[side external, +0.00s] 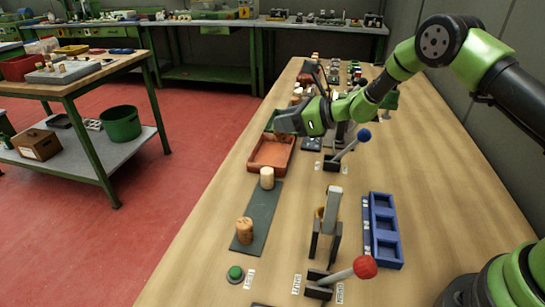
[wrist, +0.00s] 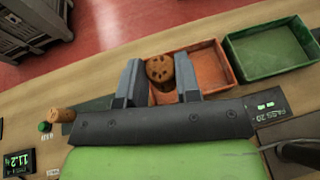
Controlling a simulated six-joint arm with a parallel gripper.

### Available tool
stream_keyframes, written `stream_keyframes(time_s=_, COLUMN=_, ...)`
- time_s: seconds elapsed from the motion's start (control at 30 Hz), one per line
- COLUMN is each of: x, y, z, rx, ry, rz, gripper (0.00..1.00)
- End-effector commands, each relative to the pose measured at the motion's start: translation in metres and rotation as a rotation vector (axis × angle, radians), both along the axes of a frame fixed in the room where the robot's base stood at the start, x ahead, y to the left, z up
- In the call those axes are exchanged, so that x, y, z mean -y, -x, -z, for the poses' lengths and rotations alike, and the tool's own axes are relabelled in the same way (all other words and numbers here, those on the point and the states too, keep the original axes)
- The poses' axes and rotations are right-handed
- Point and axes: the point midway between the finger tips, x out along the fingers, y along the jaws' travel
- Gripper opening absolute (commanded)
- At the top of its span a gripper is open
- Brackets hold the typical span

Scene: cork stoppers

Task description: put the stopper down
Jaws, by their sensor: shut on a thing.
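My gripper (side external: 284,124) is above the orange tray (side external: 262,166), shut on a brown speckled cork stopper (wrist: 160,71). In the wrist view the stopper sits between the two grey fingers, its pitted end showing, with the orange tray (wrist: 208,70) behind it. In the side view the fingers largely hide the held stopper. A pale stopper (side external: 267,178) stands at the far end of the dark mat (side external: 262,207), close to the tray's near edge. A browner stopper (side external: 244,230) stands at the mat's near end.
A green tray (wrist: 270,50) adjoins the orange one. A green button (side external: 235,273), a red-knobbed lever (side external: 365,267), a blue-knobbed lever (side external: 364,135) and a blue compartment tray (side external: 384,228) stand on the bench. Bare wood lies along the bench's right side.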

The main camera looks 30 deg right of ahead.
Motion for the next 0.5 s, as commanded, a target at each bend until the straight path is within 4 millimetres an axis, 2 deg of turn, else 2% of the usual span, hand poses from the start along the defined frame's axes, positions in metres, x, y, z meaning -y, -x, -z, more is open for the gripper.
stream_keyframes(time_s=0.03, x=-0.007, y=-0.009, z=-0.006, rx=0.004, ry=0.001, rz=0.014, gripper=0.06)
stream_keyframes(time_s=0.17, x=-0.014, y=-0.022, z=-0.012, rx=0.000, ry=0.001, rz=0.046, gripper=0.06)
stream_keyframes(time_s=0.27, x=-0.016, y=-0.025, z=-0.001, rx=-0.006, ry=-0.002, rz=0.057, gripper=0.06)
stream_keyframes(time_s=0.4, x=-0.015, y=-0.025, z=0.026, rx=-0.008, ry=-0.001, rz=0.058, gripper=0.06)
stream_keyframes(time_s=0.5, x=-0.015, y=-0.025, z=0.039, rx=-0.005, ry=0.000, rz=0.058, gripper=0.06)
